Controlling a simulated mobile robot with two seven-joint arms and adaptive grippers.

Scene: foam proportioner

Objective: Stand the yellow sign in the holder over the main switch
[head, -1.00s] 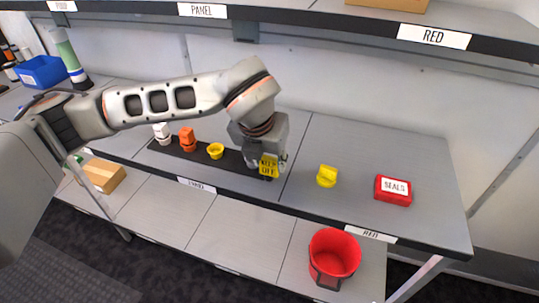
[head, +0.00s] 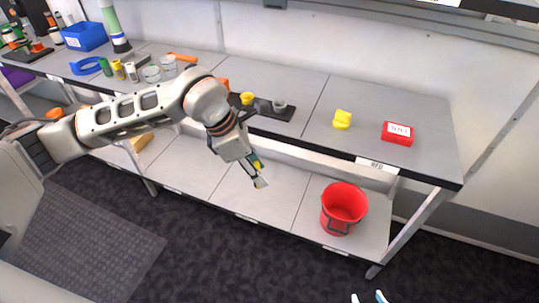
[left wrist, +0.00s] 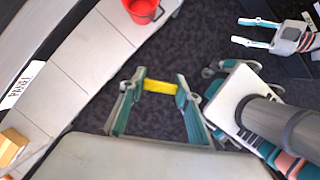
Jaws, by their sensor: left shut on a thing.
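My left gripper (head: 258,181) is shut on the yellow sign (head: 257,164), in front of the workbench and above the lower shelf's front edge. In the left wrist view the sign (left wrist: 160,86) shows as a yellow strip between the two fingers (left wrist: 160,82). Its lettering is not readable now. A black base strip (head: 266,111) on the bench carries a small grey cup (head: 279,105) and a yellow cup (head: 247,98). I cannot make out a main switch or its holder. My right gripper (left wrist: 237,31) is open and empty; only its fingertips show in the head view.
A yellow knob-like piece (head: 342,120) and a red box (head: 397,133) stand on the right of the bench. A red bucket (head: 343,208) is on the lower shelf. Jars, tubes and a blue bin (head: 85,36) are at the left. The floor in front is clear.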

